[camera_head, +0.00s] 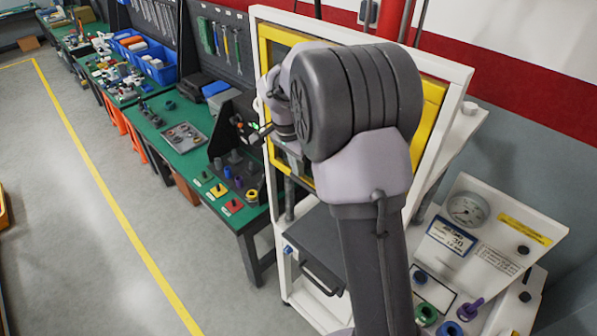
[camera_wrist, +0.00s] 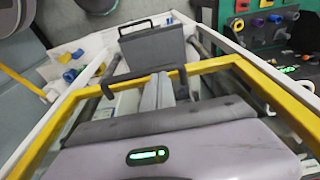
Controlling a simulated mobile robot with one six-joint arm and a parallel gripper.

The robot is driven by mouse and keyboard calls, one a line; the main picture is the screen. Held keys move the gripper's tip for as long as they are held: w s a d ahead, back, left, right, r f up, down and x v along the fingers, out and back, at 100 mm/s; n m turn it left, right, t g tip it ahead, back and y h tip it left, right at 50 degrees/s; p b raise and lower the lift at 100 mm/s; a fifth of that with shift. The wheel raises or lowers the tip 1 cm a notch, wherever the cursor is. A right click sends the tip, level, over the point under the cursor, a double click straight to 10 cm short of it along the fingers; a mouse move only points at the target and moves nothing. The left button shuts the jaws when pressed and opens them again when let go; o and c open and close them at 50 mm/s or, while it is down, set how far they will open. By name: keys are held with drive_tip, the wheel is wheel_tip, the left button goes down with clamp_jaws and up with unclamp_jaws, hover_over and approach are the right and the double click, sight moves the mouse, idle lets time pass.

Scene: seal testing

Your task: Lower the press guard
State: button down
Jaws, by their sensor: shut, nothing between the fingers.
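The press guard (camera_head: 433,105) is a yellow-framed panel, raised high in the white press frame (camera_head: 461,85). Much of it is behind my arm in the head view. In the wrist view its yellow edge (camera_wrist: 213,67) crosses the picture, with a black handle (camera_wrist: 130,77) on it. My gripper (camera_wrist: 161,82) points toward this edge, with its pale fingers together and empty, their tips close by the handle. I cannot tell whether they touch it. In the head view my wrist is at the guard's left side, and the fingertips are hard to make out.
A dark drawer-like box with a handle (camera_head: 318,278) sits low in the press. A panel with a gauge (camera_head: 467,210) and coloured knobs stands at the right. A green workbench (camera_head: 172,133) with tools and parts runs along the left. The grey floor (camera_head: 120,240) beside it is clear.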

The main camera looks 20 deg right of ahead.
sight(300, 181)
drive_tip(key=shift+w+d+f, duration=0.1)
drive_tip(key=shift+d+f, duration=0.05)
drive_tip(key=shift+f, duration=0.6)
drive_tip(key=shift+d+f, duration=0.15)
drive_tip(key=shift+f, duration=0.6)
wheel_tip(300, 181, down, 31)
drive_tip(key=b, duration=2.7)
drive_tip(key=shift+s, duration=0.25)
